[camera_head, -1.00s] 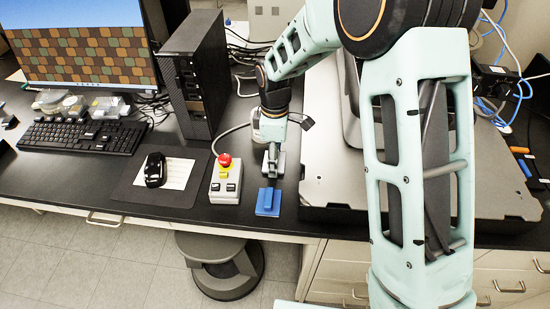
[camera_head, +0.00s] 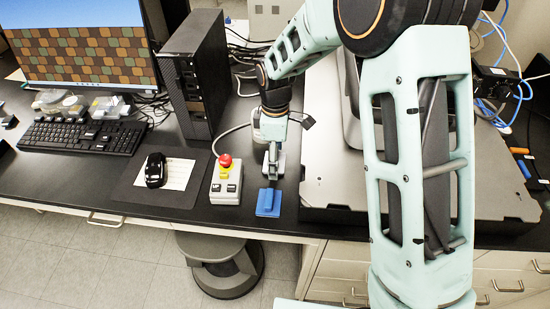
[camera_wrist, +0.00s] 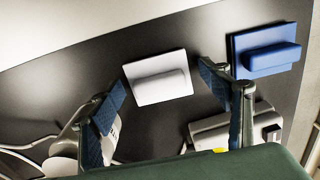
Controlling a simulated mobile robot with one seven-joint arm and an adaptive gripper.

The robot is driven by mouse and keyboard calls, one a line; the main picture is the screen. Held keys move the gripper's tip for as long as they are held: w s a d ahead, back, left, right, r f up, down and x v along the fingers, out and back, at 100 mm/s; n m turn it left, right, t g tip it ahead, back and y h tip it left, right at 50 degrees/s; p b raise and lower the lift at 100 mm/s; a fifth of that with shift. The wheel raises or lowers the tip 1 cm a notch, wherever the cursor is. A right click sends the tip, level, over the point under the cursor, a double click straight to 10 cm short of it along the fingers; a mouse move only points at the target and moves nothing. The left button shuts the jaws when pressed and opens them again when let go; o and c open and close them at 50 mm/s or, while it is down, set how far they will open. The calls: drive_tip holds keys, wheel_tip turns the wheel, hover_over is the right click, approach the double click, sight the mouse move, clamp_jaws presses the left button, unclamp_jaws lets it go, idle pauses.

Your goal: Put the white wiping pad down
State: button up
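The white wiping pad (camera_wrist: 146,89), a flat plate with a raised grip, lies on the black bench in the wrist view. In the head view the pad (camera_head: 281,161) is partly hidden behind my gripper (camera_head: 272,170). In the wrist view my gripper (camera_wrist: 163,92) is open, one finger on each side of the pad's grip, with visible gaps. The pad appears flat on the bench and not held. A blue pad (camera_wrist: 265,50) of like shape lies to its right, and in the head view the blue pad (camera_head: 268,203) is nearer the front edge.
A control box (camera_head: 226,184) with a red button stands left of the pads. A large grey base plate (camera_head: 325,180) lies close on the right. A mouse (camera_head: 155,170) on a dark mat, a keyboard (camera_head: 82,136) and a computer tower (camera_head: 195,75) are further left.

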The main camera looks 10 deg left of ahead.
wheel_tip(320, 180, up, 12)
drive_tip(key=shift+b, duration=0.35)
drive_tip(key=shift+w+a, duration=0.1)
